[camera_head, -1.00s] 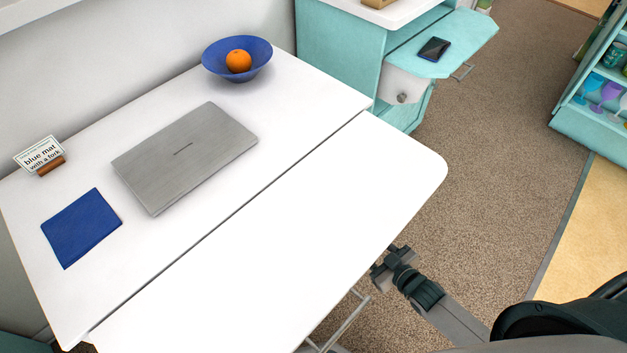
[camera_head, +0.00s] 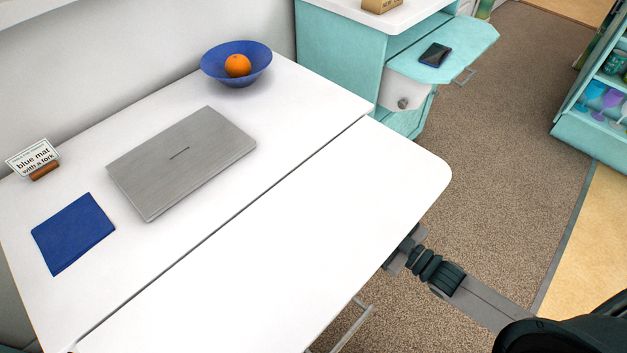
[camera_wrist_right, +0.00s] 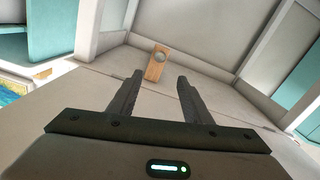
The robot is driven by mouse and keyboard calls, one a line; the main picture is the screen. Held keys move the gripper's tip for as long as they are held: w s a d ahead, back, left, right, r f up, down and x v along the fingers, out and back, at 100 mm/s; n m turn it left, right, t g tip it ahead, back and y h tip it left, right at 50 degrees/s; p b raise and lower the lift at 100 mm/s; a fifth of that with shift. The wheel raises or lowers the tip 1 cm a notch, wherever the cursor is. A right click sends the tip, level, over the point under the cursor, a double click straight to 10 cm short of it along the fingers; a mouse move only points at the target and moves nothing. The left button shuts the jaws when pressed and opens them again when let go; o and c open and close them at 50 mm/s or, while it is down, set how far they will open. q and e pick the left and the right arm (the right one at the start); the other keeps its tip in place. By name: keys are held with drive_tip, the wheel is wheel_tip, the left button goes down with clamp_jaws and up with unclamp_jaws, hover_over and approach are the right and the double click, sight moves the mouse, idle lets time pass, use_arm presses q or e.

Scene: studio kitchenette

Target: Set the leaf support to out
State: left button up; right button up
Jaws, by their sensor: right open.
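The white table leaf (camera_head: 290,235) lies raised and level with the table top, split from it by a dark seam. A light metal bar (camera_head: 352,325) shows below the leaf's front edge; I cannot tell if it is the leaf support. My right gripper (camera_wrist_right: 157,92) is open and empty in the wrist view, under the table. A wooden block (camera_wrist_right: 157,63) with a round grey spot is ahead of its fingertips, apart from them. In the head view the gripper's tips are hidden under the leaf's edge. My left gripper is not in view.
On the table are a grey laptop (camera_head: 182,160), a blue mat (camera_head: 73,233), a sign (camera_head: 33,158) and a blue bowl (camera_head: 236,70) with an orange. A teal cabinet (camera_head: 340,60) stands behind. Carpet (camera_head: 500,150) to the right is clear.

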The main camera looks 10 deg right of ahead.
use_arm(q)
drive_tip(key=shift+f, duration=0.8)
use_arm(e)
drive_tip(key=x, duration=1.6)
drive_tip(key=shift+w+a, duration=0.15)
drive_tip(key=shift+w, duration=0.15)
drive_tip(key=shift+c, duration=0.3)
clamp_jaws()
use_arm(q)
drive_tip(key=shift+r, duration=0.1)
use_arm(e)
drive_tip(key=shift+s, duration=0.1)
